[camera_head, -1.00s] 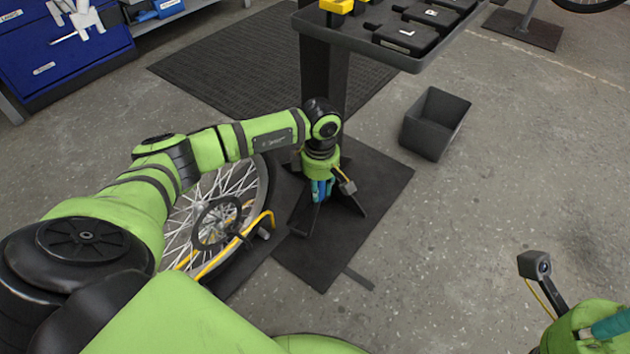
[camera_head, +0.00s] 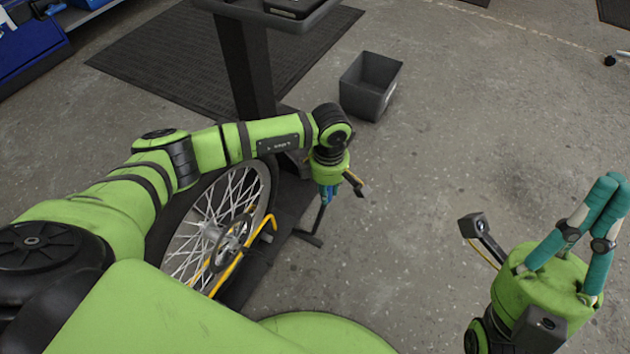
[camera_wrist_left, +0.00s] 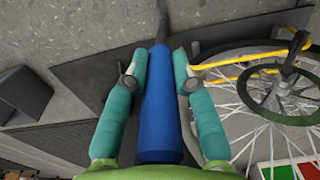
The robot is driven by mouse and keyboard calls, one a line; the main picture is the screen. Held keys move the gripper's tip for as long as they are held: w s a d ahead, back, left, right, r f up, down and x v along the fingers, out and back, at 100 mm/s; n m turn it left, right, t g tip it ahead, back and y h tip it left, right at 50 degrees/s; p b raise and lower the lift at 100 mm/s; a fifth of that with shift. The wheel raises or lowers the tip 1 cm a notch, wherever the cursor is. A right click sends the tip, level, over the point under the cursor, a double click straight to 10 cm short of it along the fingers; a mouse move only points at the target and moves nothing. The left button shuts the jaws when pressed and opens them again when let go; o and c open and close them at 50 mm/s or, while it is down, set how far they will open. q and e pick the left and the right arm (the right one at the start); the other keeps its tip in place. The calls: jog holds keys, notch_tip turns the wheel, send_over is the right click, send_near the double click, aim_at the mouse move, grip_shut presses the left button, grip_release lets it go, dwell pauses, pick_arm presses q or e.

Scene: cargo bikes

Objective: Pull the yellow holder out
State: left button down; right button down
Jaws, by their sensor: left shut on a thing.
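A yellow tubular holder (camera_head: 240,256) curves along the right side of a spoked bicycle wheel (camera_head: 195,235) in the head view; much of it is hidden. The wrist view shows yellow rods (camera_wrist_left: 262,57) by the wheel on the right. My left gripper (camera_head: 327,200) points down just right of the wheel. It is shut on a blue handle (camera_wrist_left: 160,115), which runs between the teal fingers to a dark shaft. What the shaft joins is unclear. My right gripper (camera_head: 608,190), at lower right, points up with its teal fingertips together and nothing visible between them.
A black post (camera_head: 247,75) with a tray (camera_head: 318,15) stands behind my left arm. A dark open bin (camera_head: 368,90) sits on the floor behind my left gripper. A black mat (camera_head: 165,60) lies at upper left. The grey floor between bin and right gripper is clear.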

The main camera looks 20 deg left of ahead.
pick_arm(q)
jog(key=shift+s+d+f, duration=0.15)
jog(key=shift+s+d, duration=0.1)
jog(key=shift+d, duration=0.25)
jog(key=c, duration=1)
grip_release()
jog(key=shift+w, duration=0.1)
jog(key=shift+w+r, duration=0.1)
jog(key=shift+r, duration=0.3)
notch_tip(320, 180, up, 11)
jog(key=shift+r, duration=0.2)
